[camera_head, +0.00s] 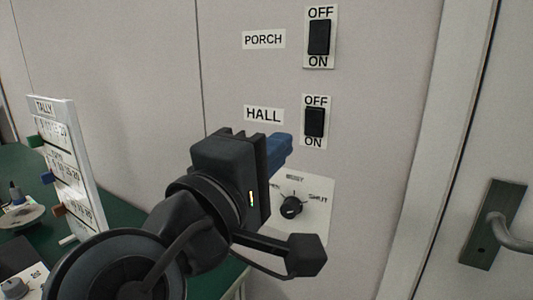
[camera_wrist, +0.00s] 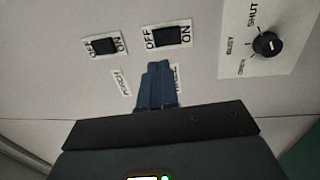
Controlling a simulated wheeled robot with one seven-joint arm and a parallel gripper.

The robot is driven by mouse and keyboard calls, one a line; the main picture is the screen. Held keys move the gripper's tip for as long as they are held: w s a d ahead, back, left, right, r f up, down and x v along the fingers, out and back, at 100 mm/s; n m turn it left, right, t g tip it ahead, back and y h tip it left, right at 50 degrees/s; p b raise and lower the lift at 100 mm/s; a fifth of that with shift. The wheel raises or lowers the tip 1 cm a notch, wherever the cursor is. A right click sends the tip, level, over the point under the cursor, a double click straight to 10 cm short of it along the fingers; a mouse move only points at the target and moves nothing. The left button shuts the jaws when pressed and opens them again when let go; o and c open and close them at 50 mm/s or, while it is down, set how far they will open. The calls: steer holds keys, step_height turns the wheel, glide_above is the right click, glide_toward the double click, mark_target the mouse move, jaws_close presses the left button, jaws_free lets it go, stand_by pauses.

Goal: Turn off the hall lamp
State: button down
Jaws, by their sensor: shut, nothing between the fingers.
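The hall switch (camera_head: 314,122) is a black rocker on a white plate on the wall, with OFF above it and ON below. The HALL label (camera_head: 264,114) is to its left. In the wrist view the hall switch (camera_wrist: 168,37) shows turned sideways, just beyond my fingertips. My gripper (camera_head: 286,142) is shut and empty, its blue fingers pointing at the wall just left of and below the switch in the head view. It also shows in the wrist view (camera_wrist: 158,66), its fingers covering part of the label. I cannot tell which way the rocker is tipped.
The porch switch (camera_head: 319,37) with its PORCH label (camera_head: 264,39) is above. A dial (camera_head: 291,207) on a white plate is below. A door handle (camera_head: 510,235) is at the right. A tally board (camera_head: 68,165) stands on a green table (camera_head: 126,190) at the left.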

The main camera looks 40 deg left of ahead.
mark_target(313, 115)
steer(key=x, duration=0.9)
steer(key=shift+w, duration=0.3)
steer(key=shift+r, duration=0.15)
steer(key=p, duration=0.2)
steer(key=shift+w+r+p, duration=0.2)
steer(key=shift+r+p, duration=0.15)
steer(key=shift+a+f+g+b, duration=0.1)
steer(key=shift+f+g+b, duration=0.2)
steer(key=shift+f+b, duration=0.05)
